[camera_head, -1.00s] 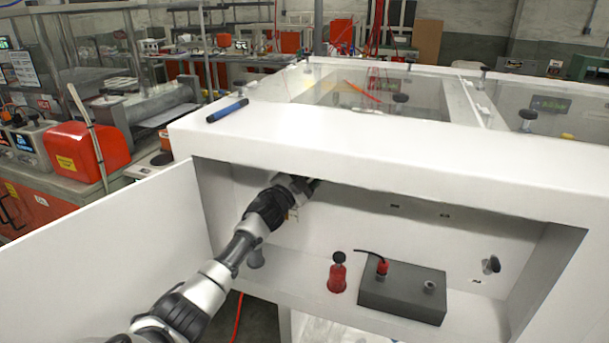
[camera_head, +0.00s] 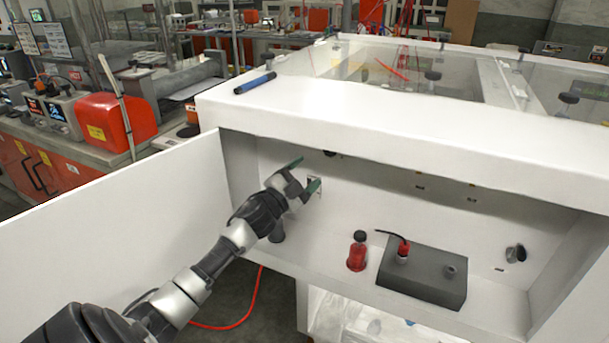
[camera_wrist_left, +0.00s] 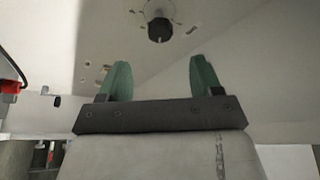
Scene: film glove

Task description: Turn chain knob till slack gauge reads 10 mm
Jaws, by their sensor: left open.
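My left gripper (camera_head: 307,172) is open and empty inside the white cabinet's front recess, with its green fingers toward the back wall. A dark round knob (camera_head: 330,153) sits high on that wall, partly under the top edge. In the left wrist view this knob (camera_wrist_left: 160,30) lies ahead of the open gripper (camera_wrist_left: 161,75), roughly centred between the fingers and apart from them. Another dark knob (camera_head: 515,253) is at the recess's right end. I cannot tell which is the chain knob. No slack gauge reading is legible. My right gripper is not in view.
On the recess floor stand a red bottle-like thing (camera_head: 358,252) with a black top and a grey box (camera_head: 423,275) with a cable. An open white door panel (camera_head: 120,235) is at the left. A blue marker (camera_head: 255,83) lies on the cabinet's top.

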